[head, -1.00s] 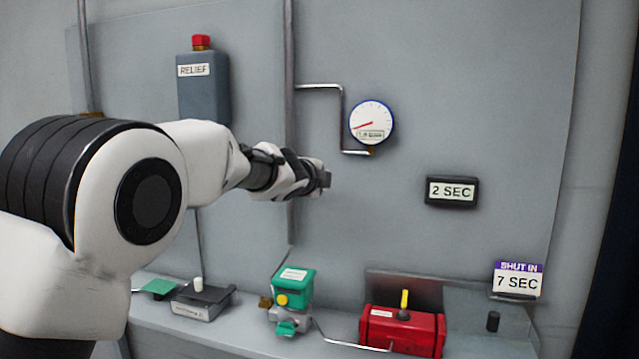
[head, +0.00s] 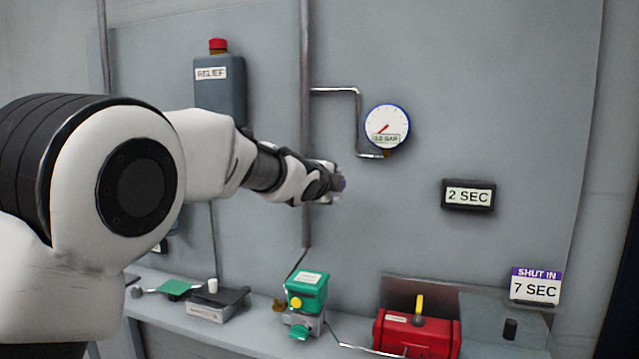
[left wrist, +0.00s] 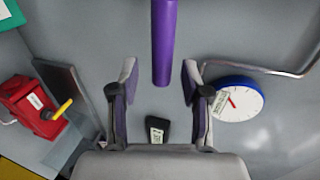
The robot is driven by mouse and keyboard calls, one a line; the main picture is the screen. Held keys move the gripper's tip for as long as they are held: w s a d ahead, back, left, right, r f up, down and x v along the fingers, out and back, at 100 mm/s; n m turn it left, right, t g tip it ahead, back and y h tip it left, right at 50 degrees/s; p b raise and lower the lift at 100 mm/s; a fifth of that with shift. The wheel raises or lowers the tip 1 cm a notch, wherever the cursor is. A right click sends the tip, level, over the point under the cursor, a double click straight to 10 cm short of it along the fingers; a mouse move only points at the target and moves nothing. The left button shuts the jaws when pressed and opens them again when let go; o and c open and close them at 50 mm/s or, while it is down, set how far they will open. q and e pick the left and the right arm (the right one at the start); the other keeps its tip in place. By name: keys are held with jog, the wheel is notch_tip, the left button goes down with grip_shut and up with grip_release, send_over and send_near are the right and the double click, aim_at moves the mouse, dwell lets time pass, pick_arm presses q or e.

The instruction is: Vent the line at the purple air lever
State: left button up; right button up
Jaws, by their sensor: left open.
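The purple lever (left wrist: 163,45) is a smooth round bar coming down from the top edge of the left wrist view. Its lower end lies between the two fingers of my left gripper (left wrist: 159,80), with a gap on each side. The left gripper is open, with purple inner pads. In the head view my left gripper (head: 332,184) is in front of the grey panel, left of and below the gauge, and a little purple shows at its tip. The rest of the lever is hidden there. My right gripper is not in view.
A round gauge (head: 387,127) hangs on a pipe. A "2 SEC" display (head: 468,195), a "SHUT IN 7 SEC" sign (head: 535,287) and a RELIEF box (head: 219,90) surround the arm. Below are a green-topped unit (head: 306,290) and a red actuator (head: 417,333) with a yellow handle.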

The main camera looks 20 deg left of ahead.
pick_arm(q)
jog(key=v, duration=0.9)
jog(key=shift+s, duration=0.1)
